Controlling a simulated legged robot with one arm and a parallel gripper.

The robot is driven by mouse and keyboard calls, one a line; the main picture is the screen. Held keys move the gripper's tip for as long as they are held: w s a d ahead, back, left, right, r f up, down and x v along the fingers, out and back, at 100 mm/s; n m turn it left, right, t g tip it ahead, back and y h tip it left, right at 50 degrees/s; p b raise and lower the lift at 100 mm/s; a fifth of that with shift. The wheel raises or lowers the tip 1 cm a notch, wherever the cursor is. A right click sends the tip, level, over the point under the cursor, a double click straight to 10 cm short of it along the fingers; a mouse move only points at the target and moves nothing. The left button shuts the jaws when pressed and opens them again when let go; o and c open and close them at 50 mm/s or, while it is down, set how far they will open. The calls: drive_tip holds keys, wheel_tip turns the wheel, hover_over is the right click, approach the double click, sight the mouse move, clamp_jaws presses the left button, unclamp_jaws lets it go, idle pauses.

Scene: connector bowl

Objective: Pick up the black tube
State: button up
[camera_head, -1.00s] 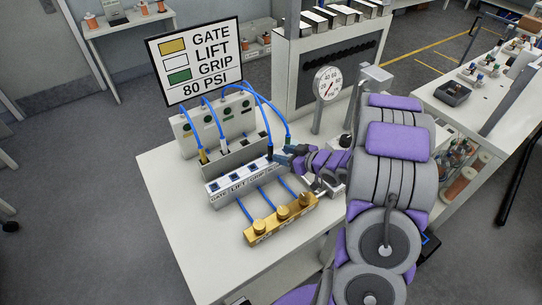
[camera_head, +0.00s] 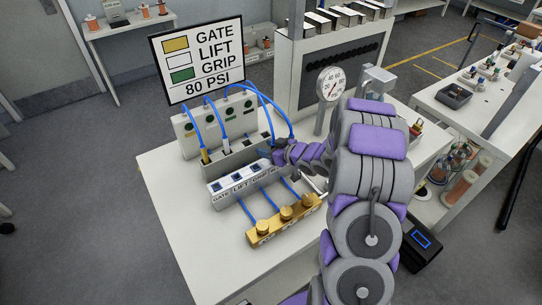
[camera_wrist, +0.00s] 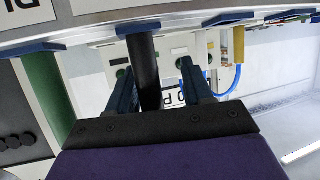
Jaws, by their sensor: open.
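In the wrist view a black tube (camera_wrist: 145,62) stands between the two dark blue fingers of my gripper (camera_wrist: 155,68), closer to the left finger. The fingers are spread, with a clear gap between the tube and the right finger. The tube's lower end is hidden behind the gripper's dark base. In the head view my gripper (camera_head: 281,155) is beside the connector rack, near the ends of the blue hoses; the tube is hard to make out there.
A grey rack with a yellow connector (camera_head: 205,156) stands left of my gripper. A labelled block (camera_head: 240,190) and brass manifold (camera_head: 285,222) lie in front. A gauge (camera_head: 329,84) stands behind. A green part (camera_wrist: 48,95) is left in the wrist view. The table's front left is clear.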

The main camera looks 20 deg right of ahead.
drive_tip(key=shift+d+f, duration=0.1)
drive_tip(key=shift+d, duration=0.7)
drive_tip(key=c, duration=0.5)
drive_tip(key=shift+c, duration=0.6)
drive_tip(key=shift+a, duration=0.55)
clamp_jaws()
drive_tip(key=shift+d, duration=0.15)
